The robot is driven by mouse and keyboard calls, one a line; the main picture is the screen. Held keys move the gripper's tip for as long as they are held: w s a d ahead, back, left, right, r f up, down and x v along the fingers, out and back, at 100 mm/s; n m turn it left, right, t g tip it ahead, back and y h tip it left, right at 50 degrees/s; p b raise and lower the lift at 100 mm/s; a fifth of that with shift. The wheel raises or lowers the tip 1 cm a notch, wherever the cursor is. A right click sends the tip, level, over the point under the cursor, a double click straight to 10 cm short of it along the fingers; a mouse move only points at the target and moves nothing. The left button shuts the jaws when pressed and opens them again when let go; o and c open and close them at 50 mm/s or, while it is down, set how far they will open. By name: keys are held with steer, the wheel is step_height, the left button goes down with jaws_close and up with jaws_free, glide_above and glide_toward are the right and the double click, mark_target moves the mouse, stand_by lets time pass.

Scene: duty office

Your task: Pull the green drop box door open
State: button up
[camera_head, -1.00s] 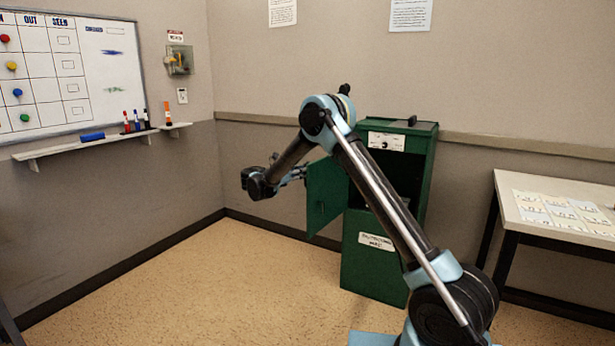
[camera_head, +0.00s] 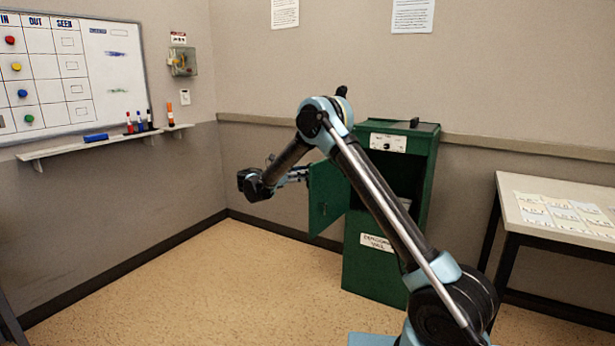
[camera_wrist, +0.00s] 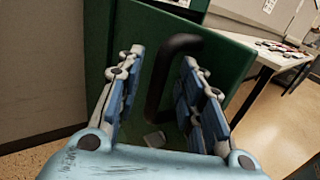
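The green drop box (camera_head: 375,265) stands against the back wall. Its green door (camera_head: 327,195) is swung out to the left, and the dark inside shows. In the wrist view the door (camera_wrist: 125,30) fills the middle, with a black curved handle (camera_wrist: 160,85) on it. My gripper (camera_wrist: 163,62) has its two blue-padded fingers apart, one on each side of the handle. Gaps show between the handle and both fingers. In the head view my gripper (camera_head: 303,174) is at the door's outer edge, small and partly unclear.
A table (camera_head: 510,205) with papers stands at the right. A whiteboard (camera_head: 70,70) and a marker shelf (camera_head: 100,143) are on the left wall. The floor (camera_head: 200,290) to the left of the box is clear.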

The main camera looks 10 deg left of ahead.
steer(key=v, duration=1)
steer(key=shift+s, duration=0.15)
